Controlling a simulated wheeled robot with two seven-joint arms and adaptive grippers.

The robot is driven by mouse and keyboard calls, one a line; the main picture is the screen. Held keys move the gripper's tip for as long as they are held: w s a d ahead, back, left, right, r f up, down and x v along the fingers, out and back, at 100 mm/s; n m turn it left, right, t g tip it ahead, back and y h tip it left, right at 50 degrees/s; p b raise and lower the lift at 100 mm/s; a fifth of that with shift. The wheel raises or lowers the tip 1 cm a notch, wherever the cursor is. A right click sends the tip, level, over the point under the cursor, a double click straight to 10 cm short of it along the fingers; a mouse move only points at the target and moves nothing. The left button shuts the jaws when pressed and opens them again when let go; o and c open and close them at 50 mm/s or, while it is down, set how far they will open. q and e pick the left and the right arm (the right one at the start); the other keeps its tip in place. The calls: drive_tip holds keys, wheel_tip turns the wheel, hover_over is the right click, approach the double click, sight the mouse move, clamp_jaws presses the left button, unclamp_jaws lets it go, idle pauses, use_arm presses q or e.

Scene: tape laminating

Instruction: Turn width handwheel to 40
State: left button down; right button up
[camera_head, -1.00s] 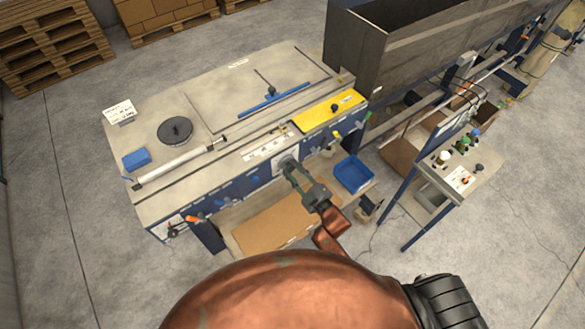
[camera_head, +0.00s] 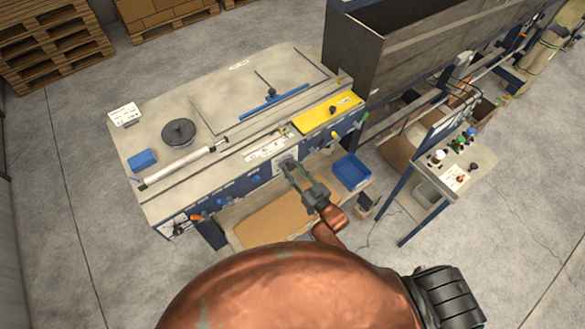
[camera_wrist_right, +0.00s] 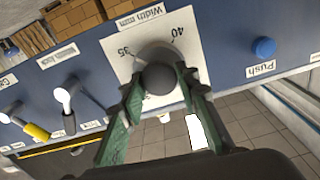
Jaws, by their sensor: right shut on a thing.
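The width handwheel (camera_wrist_right: 160,76) is a round grey knob on a white dial plate (camera_wrist_right: 119,42) marked "Width mm" with 35 and 40 showing, in the right wrist view. My right gripper (camera_wrist_right: 160,90) has its green fingers on both sides of the knob and is shut on it. The knob and fingers cover part of the dial, and I cannot tell the exact setting. In the head view, my right gripper (camera_head: 291,168) reaches the front panel of the machine (camera_head: 225,190) at this dial.
A blue "Push" button (camera_wrist_right: 263,47) is right of the dial in the wrist view, and white-tipped levers (camera_wrist_right: 63,96) are to its left. In the head view a blue bin (camera_head: 351,172) stands close to the right gripper, and a control stand (camera_head: 455,170) is farther right.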

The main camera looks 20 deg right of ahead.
drive_tip(key=m+p, duration=0.1)
drive_tip(key=m, duration=0.3)
drive_tip(key=shift+m, duration=0.4)
drive_tip(key=m, duration=0.3)
drive_tip(key=shift+d+f+m, duration=0.1)
drive_tip(key=shift+m, duration=0.2)
drive_tip(key=m, duration=0.4)
drive_tip(key=shift+f, duration=0.1)
drive_tip(key=m, duration=0.4)
drive_tip(key=shift+m, duration=0.3)
drive_tip(key=o, duration=1.2)
drive_tip(key=shift+c, duration=0.2)
